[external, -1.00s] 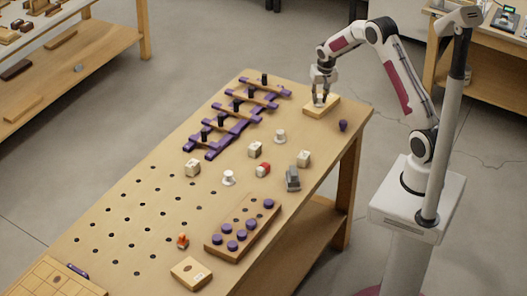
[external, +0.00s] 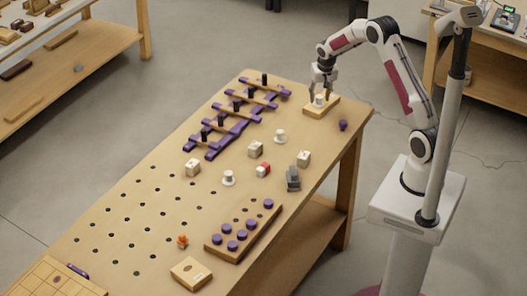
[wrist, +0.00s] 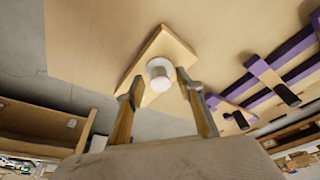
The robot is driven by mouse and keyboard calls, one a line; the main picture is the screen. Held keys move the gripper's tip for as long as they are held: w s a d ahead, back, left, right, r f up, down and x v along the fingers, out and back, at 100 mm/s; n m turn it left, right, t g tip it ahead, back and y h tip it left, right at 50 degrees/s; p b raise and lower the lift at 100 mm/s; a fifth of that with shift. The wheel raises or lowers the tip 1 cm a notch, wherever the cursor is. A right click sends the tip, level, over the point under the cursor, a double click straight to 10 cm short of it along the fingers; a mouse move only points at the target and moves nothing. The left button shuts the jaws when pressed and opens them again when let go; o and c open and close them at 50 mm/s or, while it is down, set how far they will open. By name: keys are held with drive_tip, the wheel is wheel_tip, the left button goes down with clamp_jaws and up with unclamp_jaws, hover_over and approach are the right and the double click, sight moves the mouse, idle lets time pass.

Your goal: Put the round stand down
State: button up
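A small white round stand (external: 319,100) sits on a flat wooden block (external: 314,109) at the far right end of the bench. The wrist view shows the white round stand (wrist: 159,72) resting on the wooden block (wrist: 165,47). My gripper (external: 322,91) is just above it, pointing down.
A purple peg-like piece (external: 343,125) stands right of the block near the bench edge. Purple racks with wooden bars (external: 235,118) lie to the left. Two similar white pieces (external: 280,136) (external: 229,178) and several cubes stand mid-bench.

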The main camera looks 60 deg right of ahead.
drive_tip(key=v, duration=1.1)
idle(0.4)
drive_tip(key=shift+r, duration=0.1)
drive_tip(key=s+a+r+n+t, duration=0.1)
drive_tip(key=s+a+r+n, duration=0.1)
drive_tip(key=s+a+r, duration=0.5)
drive_tip(key=s+a+r+n+t, duration=0.1)
drive_tip(key=s+a+r+n, duration=0.1)
drive_tip(key=s+a+r, duration=0.6)
drive_tip(key=s+a+f+n+t+y, duration=0.1)
drive_tip(key=s+a+n, duration=0.4)
drive_tip(key=s+a, duration=0.7)
drive_tip(key=shift+s+a+f+t+y, duration=0.25)
drive_tip(key=shift+s+f+y, duration=0.5)
drive_tip(key=shift+s, duration=0.9)
